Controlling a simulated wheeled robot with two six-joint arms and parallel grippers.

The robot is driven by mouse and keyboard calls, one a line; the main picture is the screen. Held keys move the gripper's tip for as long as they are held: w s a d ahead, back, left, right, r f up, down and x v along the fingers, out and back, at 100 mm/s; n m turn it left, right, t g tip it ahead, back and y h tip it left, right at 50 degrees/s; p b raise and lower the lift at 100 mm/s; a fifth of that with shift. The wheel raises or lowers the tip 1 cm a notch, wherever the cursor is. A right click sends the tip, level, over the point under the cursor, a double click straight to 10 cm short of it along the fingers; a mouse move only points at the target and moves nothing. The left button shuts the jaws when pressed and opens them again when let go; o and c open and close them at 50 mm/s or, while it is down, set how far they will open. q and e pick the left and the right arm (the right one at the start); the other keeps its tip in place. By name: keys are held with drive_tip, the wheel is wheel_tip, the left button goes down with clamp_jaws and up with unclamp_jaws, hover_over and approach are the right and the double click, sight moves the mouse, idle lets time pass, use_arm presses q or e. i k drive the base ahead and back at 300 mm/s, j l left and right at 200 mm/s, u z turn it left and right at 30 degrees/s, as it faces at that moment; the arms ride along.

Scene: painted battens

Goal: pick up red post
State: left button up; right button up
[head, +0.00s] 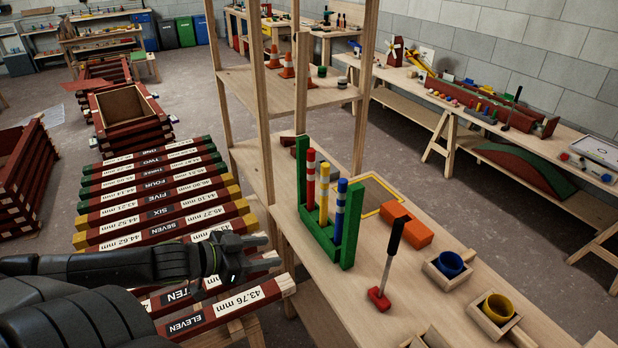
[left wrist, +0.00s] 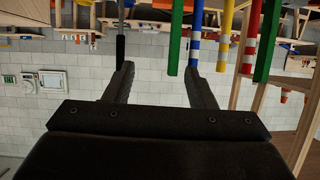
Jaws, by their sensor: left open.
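The red post (head: 311,178), banded with white, stands upright at the far left end of a green rack (head: 348,240) on the wooden bench. A yellow post (head: 324,190) and a blue post (head: 340,208) stand beside it. My left gripper (head: 268,252) is open and empty, left of the rack and apart from it, above the numbered battens. In the left wrist view, which appears upside down, the red post (left wrist: 249,38) is right of the open left gripper (left wrist: 160,67). The blue post (left wrist: 195,38) shows near the right fingertip. My right gripper is not in view.
Numbered battens (head: 150,196) lie in a row under my left arm. A wooden shelf upright (head: 263,110) rises behind the rack. An orange block (head: 405,232), a black-handled red tool (head: 390,250) and boxed cups (head: 450,265) stand right of the rack.

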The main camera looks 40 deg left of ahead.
sight(310, 153)
drive_tip(key=i+j, duration=0.25)
drive_tip(key=j, duration=0.15)
drive_tip(key=i+j, duration=0.25)
drive_tip(key=j, duration=0.15)
drive_tip(key=i+j, duration=0.25)
drive_tip(key=j, duration=0.1)
